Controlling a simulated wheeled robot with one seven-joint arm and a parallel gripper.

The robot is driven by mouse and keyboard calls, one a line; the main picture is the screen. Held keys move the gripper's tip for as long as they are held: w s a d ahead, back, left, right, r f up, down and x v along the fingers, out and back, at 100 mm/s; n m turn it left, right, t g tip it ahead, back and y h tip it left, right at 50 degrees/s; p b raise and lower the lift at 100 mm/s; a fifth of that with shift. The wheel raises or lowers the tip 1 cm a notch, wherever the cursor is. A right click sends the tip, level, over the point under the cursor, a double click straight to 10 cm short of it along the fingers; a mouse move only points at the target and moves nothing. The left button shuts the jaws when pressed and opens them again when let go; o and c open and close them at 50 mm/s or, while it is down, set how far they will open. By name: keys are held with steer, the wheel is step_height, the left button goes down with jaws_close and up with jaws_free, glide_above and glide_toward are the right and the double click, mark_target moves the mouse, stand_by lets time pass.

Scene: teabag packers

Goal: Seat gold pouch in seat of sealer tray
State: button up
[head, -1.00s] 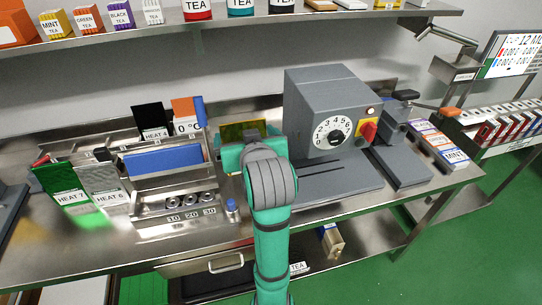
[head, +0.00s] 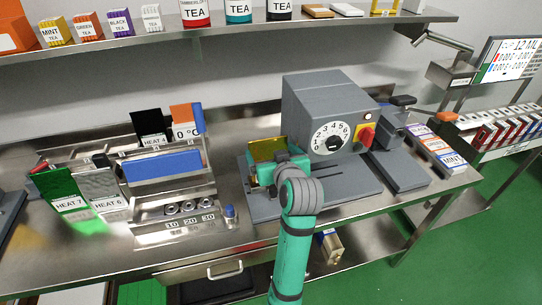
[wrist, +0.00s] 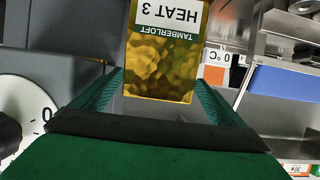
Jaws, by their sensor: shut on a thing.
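The gold pouch (wrist: 165,60) is upright in the wrist view, between the fingers of my gripper (wrist: 160,95), with an upside-down "HEAT 3" label. In the head view the gold pouch (head: 268,149) shows above my gripper (head: 272,168), which is shut on it. The sealer (head: 330,120) is a grey machine with a numbered dial and a red knob. The gripper is over the left part of its grey base (head: 345,190). The seat of the tray is hidden behind my arm and gripper, and I cannot tell whether the pouch touches it.
Left of the gripper stands a metal rack (head: 165,185) with a blue panel, dials and green and silver pouches. A blue-capped item (head: 230,212) is at its right end. A grey block with a lever (head: 400,135) and labelled boxes (head: 440,152) are on the right.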

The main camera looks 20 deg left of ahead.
step_height(320, 180, down, 2)
steer(key=shift+a, duration=0.1)
steer(key=c, duration=0.4)
steer(key=o, duration=1.8)
steer(key=shift+f, duration=0.1)
steer(key=shift+r, duration=0.2)
